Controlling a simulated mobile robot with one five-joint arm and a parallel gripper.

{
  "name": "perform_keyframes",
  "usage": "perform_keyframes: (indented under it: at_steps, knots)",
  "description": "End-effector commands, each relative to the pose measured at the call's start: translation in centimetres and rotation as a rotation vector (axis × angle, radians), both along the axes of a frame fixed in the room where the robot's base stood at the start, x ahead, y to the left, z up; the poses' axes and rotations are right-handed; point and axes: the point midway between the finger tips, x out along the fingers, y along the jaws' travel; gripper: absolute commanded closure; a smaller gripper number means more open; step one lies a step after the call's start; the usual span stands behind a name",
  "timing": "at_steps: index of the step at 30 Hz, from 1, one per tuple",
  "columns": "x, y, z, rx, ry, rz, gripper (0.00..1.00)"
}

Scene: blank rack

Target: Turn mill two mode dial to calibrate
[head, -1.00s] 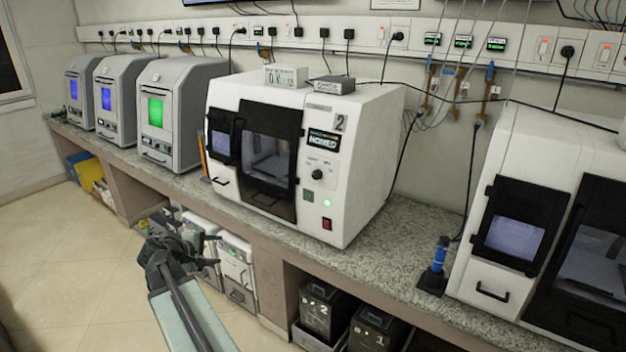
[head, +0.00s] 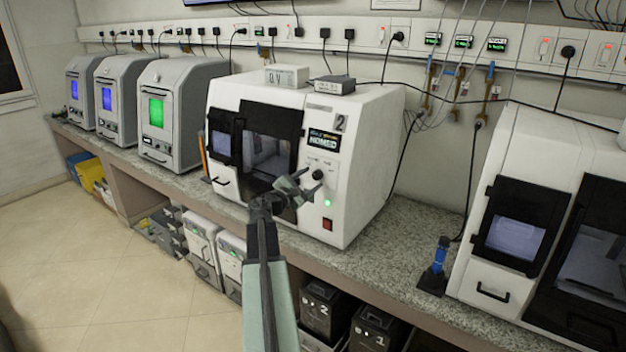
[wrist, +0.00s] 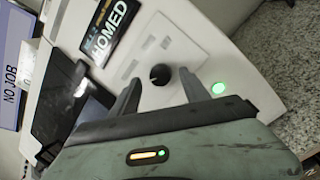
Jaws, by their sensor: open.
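Mill two is the white machine (head: 368,130) marked "2" in the middle of the bench. Its black round mode dial (head: 318,174) sits on the front panel below the display (head: 323,141), which reads "HOMED". In the wrist view the dial (wrist: 160,74) shows beyond and between my two fingers. My gripper (head: 307,184) is open and empty in front of the panel, close to the dial. The wrist view also shows my gripper (wrist: 158,88) with its fingers on either side of the dial's line. I cannot tell whether they touch it. The dial's labels are too small to read.
A green lit button (head: 327,203) and a red switch (head: 327,224) sit below the dial. A dark-windowed door (head: 268,150) is to the left. Another white machine (head: 545,160) stands at the right, with bare bench (head: 395,240) between.

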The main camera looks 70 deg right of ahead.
Motion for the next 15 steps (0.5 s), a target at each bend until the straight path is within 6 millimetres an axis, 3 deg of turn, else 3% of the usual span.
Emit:
perform_keyframes:
  at_steps: [3, 10, 11, 15]
  knots:
    - [-0.38, -1.58, 0.0, 0.0, -0.001, -0.001, 0.46]
    - [-0.51, -1.66, -0.02, 0.0, -0.001, -0.001, 0.46]
    - [-0.51, -1.66, -0.02, 0.0, -0.001, -0.001, 0.51]
    - [-0.52, -1.66, -0.01, 0.0, -0.001, -0.001, 0.9]
